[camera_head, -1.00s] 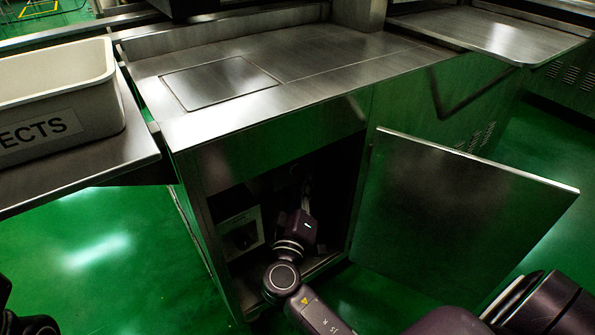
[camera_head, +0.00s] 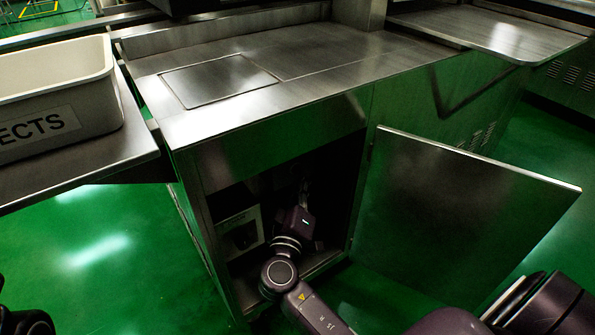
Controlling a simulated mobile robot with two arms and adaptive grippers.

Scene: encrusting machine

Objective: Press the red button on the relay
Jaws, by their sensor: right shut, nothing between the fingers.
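My right arm reaches into the dark open cabinet under the steel counter. My right gripper (camera_head: 304,190) is inside it, pointing up and away from me. Its fingers are narrow and shut, with nothing visible between them. A white-framed box (camera_head: 241,232) with a dark front stands inside the cabinet, left of my right wrist. I cannot make out the relay or its red button; the space around the fingertips is too dark. Only a dark bit of my left arm shows at the lower left edge, and its gripper is out of view.
The cabinet door (camera_head: 465,220) stands open to the right of my right arm. The steel counter (camera_head: 310,60) lies above the opening. A grey bin (camera_head: 60,85) stands on a side table (camera_head: 120,155) at the left. Green floor is free at the lower left.

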